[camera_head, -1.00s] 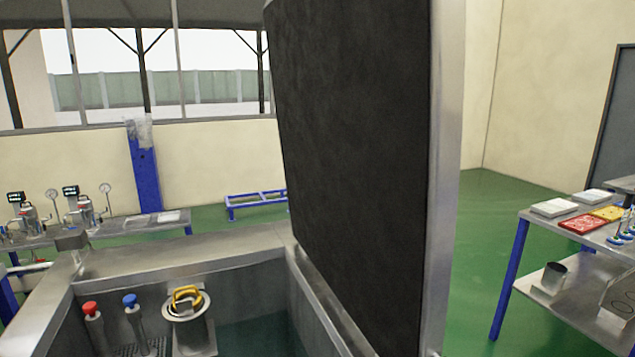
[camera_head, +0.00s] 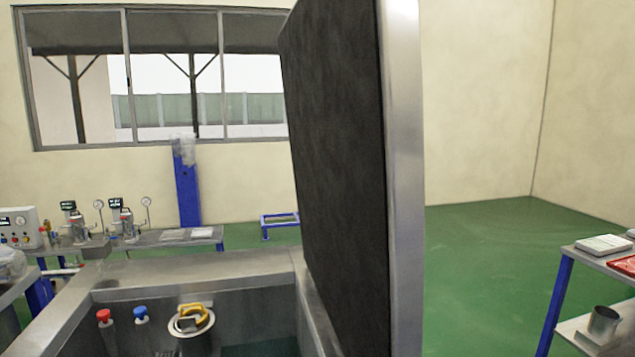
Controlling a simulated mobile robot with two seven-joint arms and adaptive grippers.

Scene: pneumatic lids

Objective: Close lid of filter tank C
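A metal tank (camera_head: 205,266) stands open in front of me at the lower left. Its lid (camera_head: 335,150), a tall dark panel with a bright metal edge, stands nearly upright on the tank's right side. Inside the tank are a red-capped fitting (camera_head: 104,316), a blue-capped fitting (camera_head: 141,314) and a canister with a yellow handle (camera_head: 194,318). No letter marking shows, so I cannot tell whether this is tank C. Neither of my grippers is in view.
A bench (camera_head: 165,238) with gauges and small devices stands behind the tank at the left. A blue-legged table (camera_head: 560,300) with trays and a metal cup (camera_head: 603,322) stands at the right. Open green floor (camera_head: 480,260) lies between the lid and that table.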

